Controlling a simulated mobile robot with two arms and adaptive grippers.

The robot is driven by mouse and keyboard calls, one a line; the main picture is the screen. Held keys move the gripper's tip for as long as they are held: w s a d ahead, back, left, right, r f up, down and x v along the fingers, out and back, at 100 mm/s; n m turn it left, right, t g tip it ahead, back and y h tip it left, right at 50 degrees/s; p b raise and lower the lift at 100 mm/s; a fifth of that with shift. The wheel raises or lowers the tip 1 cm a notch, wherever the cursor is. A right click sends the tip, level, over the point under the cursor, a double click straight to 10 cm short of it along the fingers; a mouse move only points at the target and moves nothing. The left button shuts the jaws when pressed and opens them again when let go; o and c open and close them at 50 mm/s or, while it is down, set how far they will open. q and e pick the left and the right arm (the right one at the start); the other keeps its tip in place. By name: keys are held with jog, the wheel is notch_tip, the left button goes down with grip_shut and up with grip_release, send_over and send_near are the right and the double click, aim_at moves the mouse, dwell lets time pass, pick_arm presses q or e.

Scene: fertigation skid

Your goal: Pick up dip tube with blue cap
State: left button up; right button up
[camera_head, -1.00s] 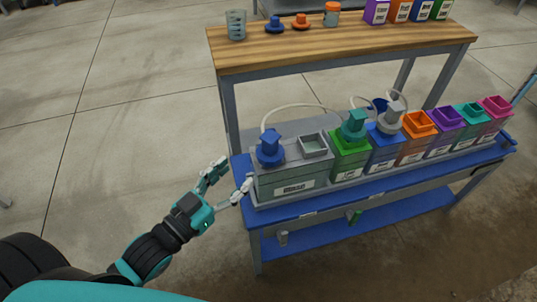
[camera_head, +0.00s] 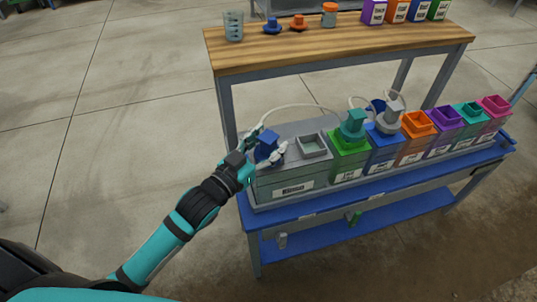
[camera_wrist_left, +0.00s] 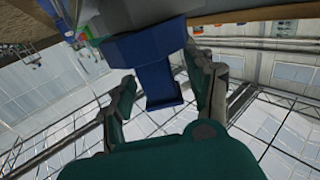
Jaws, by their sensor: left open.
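The dip tube's blue cap (camera_head: 266,147) sits on top of the grey tank (camera_head: 291,186) at the left end of the skid. A pale hose runs from it behind the tanks. My left gripper (camera_head: 269,143) is open, with one finger on each side of the cap. In the left wrist view the blue cap (camera_wrist_left: 155,70) stands between the two open fingers (camera_wrist_left: 163,95); I cannot tell whether they touch it. The tube below the cap is hidden in the tank. My right gripper is not in view.
A square open port (camera_head: 313,145) lies right of the cap. A green tank (camera_head: 349,158) with a teal cap and a blue tank (camera_head: 383,152) with a grey cap follow. A wooden shelf (camera_head: 340,52) stands behind. The floor at left is clear.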

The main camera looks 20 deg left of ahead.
pick_arm(q)
jog(key=shift+w+d, duration=0.1)
jog(key=shift+w, duration=0.1)
grip_shut()
jog(key=shift+r, duration=0.1)
